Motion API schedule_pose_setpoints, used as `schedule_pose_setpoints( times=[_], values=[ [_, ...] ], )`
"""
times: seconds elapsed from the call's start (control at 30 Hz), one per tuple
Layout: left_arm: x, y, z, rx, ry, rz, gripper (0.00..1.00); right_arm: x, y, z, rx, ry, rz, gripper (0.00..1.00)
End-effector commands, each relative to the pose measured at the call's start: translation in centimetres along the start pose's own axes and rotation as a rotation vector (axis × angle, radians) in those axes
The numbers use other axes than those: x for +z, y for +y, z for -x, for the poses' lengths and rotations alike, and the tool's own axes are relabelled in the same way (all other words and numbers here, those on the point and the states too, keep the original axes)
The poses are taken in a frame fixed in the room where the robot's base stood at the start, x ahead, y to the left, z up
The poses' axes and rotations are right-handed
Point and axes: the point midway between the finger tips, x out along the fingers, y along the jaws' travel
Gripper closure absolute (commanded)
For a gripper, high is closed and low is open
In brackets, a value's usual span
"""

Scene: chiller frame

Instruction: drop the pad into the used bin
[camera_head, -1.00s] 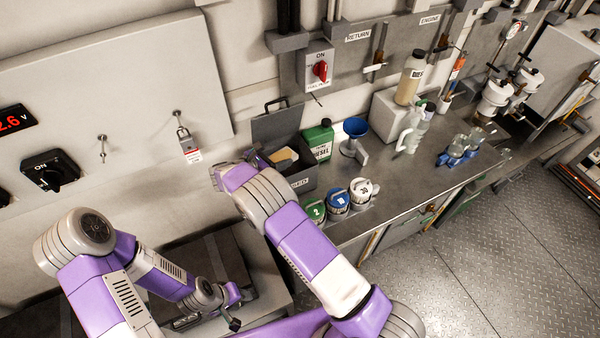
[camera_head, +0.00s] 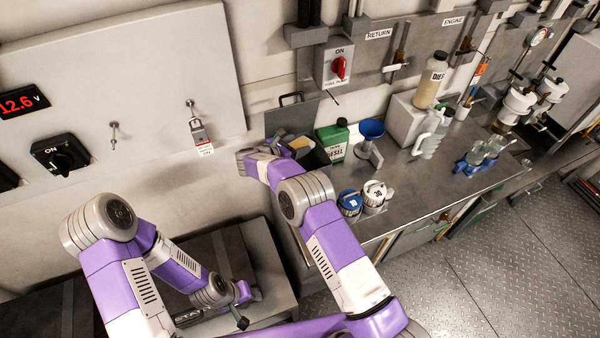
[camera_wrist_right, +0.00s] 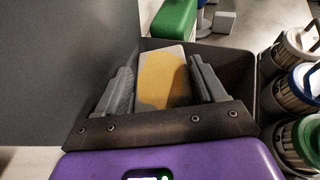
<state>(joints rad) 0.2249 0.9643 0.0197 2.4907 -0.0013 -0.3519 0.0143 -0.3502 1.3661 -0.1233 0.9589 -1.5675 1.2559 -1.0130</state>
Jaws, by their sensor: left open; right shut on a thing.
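The pad (camera_wrist_right: 163,78), pale with a yellow-brown stain, is between the fingers of my right gripper (camera_wrist_right: 160,68) in the right wrist view. The used bin (camera_wrist_right: 237,70) is a dark grey open-topped box around and below the fingers, with its lid (camera_wrist_right: 70,60) raised at the left. In the head view the pad (camera_head: 299,143) shows at the mouth of the bin (camera_head: 314,157). My right arm hides the bin's front and the right fingers there. My left gripper (camera_head: 243,302) is open and empty, low over the dark bench at the lower left.
A green diesel can (camera_head: 333,142) and a blue funnel (camera_head: 370,130) stand close right of the bin. Lidded jars (camera_head: 350,203) stand in front of them. A padlock with a tag (camera_head: 201,137) hangs on the wall panel. The middle of the metal counter (camera_head: 420,185) is clear.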

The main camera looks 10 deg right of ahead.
Motion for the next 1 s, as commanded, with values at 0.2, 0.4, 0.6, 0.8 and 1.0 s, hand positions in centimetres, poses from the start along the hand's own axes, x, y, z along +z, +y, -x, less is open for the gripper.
schedule_pose_setpoints(
  times=[0.2, 0.4, 0.6, 0.8, 1.0],
  values=[
    [0.0, -0.1, -0.4, 0.000, 0.000, 0.000, 0.57, -0.8, 0.0, -0.3, 0.000, -0.001, -0.002, 0.85],
    [0.0, -0.1, -0.3, 0.000, 0.000, 0.000, 0.57, -0.7, 0.0, -0.3, 0.000, -0.001, -0.002, 0.23],
    [0.0, -0.1, -0.3, 0.000, 0.000, 0.000, 0.57, -0.7, 0.0, -0.3, 0.000, 0.000, -0.002, 0.01],
    [0.0, -0.1, -0.3, 0.000, 0.000, 0.000, 0.57, -0.8, 0.0, -0.3, 0.000, 0.000, -0.001, 0.01],
    [0.0, -0.1, -0.4, 0.000, 0.000, 0.000, 0.57, -0.7, 0.1, 1.6, 0.003, 0.000, -0.001, 0.01]
  ],
)
